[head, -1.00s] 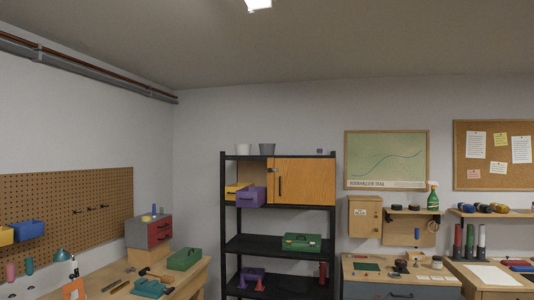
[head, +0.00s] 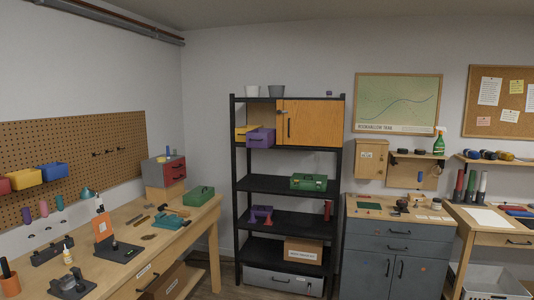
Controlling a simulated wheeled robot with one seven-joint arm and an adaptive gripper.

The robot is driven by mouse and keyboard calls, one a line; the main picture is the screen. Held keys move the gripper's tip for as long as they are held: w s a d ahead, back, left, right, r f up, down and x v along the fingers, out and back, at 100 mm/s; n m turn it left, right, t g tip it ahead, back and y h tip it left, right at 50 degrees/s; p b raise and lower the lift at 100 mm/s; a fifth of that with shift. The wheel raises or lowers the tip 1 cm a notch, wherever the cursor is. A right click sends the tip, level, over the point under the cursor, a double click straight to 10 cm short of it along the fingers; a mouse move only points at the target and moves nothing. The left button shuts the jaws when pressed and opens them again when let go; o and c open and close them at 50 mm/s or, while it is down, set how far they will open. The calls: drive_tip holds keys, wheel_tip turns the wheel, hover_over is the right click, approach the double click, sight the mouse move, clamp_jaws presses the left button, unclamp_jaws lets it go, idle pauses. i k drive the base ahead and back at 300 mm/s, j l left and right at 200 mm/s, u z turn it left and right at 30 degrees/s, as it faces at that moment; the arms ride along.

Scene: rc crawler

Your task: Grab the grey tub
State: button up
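A small dark grey tub (head: 276,91) stands upright on top of the black shelf unit, beside a lighter, whitish tub (head: 252,91) to its left. The two tubs look apart. The grey tub stands just above the left end of the wooden cabinet. My gripper is not in view, and no part of my arm shows.
The black shelf unit (head: 288,184) holds a wooden cabinet (head: 307,121), purple bin (head: 260,138), green toolbox (head: 309,182) and a grey drawer box (head: 284,281). A workbench (head: 190,228) stands left, a grey drawer cabinet (head: 397,246) right. Some floor shows between.

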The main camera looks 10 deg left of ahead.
sight(275, 91)
drive_tip(key=i+l, duration=0.1)
drive_tip(key=i, duration=3.5)
drive_tip(key=i+j+u, duration=0.05)
drive_tip(key=j, duration=0.05)
